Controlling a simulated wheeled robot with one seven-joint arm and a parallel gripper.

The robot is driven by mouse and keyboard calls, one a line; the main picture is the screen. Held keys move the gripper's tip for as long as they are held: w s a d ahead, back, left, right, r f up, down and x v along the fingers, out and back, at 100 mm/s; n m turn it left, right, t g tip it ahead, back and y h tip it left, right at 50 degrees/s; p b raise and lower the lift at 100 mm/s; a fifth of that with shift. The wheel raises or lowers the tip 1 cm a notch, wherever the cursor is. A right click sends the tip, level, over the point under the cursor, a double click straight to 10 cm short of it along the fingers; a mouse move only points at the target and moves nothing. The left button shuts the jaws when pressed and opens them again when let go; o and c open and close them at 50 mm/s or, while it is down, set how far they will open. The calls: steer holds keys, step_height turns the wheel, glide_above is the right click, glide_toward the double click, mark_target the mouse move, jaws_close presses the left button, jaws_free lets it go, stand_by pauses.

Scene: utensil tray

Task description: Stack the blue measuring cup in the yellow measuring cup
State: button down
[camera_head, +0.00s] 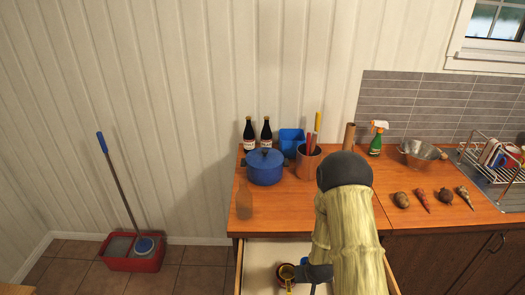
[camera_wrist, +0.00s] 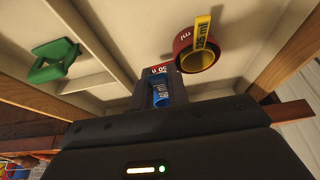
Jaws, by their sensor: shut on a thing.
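In the wrist view my gripper (camera_wrist: 160,95) is shut on the blue measuring cup (camera_wrist: 161,94), of which only a small part with white lettering shows between the fingers. The yellow measuring cup (camera_wrist: 203,42), its handle marked 125 ml, sits in a red measuring cup (camera_wrist: 182,47) just beyond the fingers, to the right. A red piece with lettering (camera_wrist: 157,69) shows just behind the fingertips. In the head view the yellow cup (camera_head: 287,271) shows small in the open drawer, beside my gripper; the gripper's fingertips are hard to make out there.
The pale open drawer (camera_head: 259,252) has wooden sides and a divider (camera_wrist: 97,82). A green item (camera_wrist: 53,60) lies in the left compartment.

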steer(key=shift+r, duration=0.1)
step_height(320, 180, up, 10)
steer(key=p, duration=1)
steer(key=shift+f, duration=0.2)
